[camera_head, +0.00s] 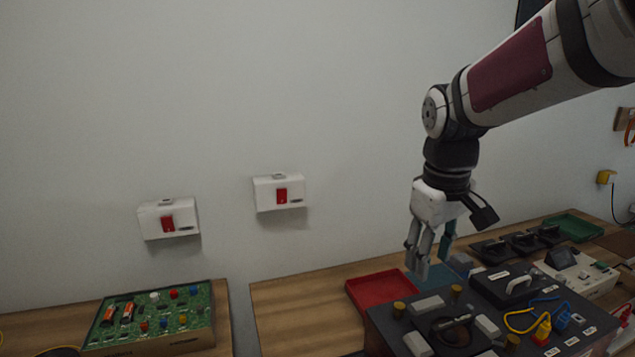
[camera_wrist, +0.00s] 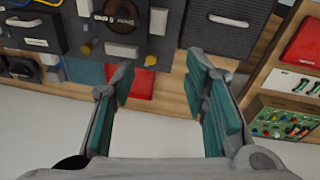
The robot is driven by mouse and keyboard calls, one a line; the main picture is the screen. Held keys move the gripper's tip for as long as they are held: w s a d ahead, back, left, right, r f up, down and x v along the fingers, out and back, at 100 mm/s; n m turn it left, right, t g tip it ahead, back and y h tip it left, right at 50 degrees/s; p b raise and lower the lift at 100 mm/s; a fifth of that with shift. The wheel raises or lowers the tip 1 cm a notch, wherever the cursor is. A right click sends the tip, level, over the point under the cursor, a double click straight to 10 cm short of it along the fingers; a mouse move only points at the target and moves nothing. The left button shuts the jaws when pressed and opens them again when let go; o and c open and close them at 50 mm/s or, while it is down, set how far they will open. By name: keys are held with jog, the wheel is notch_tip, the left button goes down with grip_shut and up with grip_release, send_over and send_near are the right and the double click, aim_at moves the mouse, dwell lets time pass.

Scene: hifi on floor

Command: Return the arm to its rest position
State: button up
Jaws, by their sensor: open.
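My gripper (camera_head: 430,262) hangs from my arm on the right side of the head view, fingers pointing down. It is in front of the wall, above the back of the table and near the red tray. In the wrist view my gripper (camera_wrist: 165,100) shows its two teal-padded fingers wide apart with nothing between them. The arm reaches in from the upper right, bent at the elbow and wrist.
A dark panel box (camera_head: 470,330) with knobs and cables stands below right of my gripper. A red tray (camera_head: 375,292) lies beside it. A green circuit board box (camera_head: 150,318) sits on the left table. Two white switch boxes (camera_head: 279,193) (camera_head: 168,219) hang on the wall.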

jog(key=s+m+t, duration=0.3)
jog(key=s+m, duration=0.2)
jog(key=s, duration=1.6)
jog(key=shift+s+r+y, duration=0.15)
jog(key=shift+r+y, duration=0.15)
jog(key=shift+d, duration=0.15)
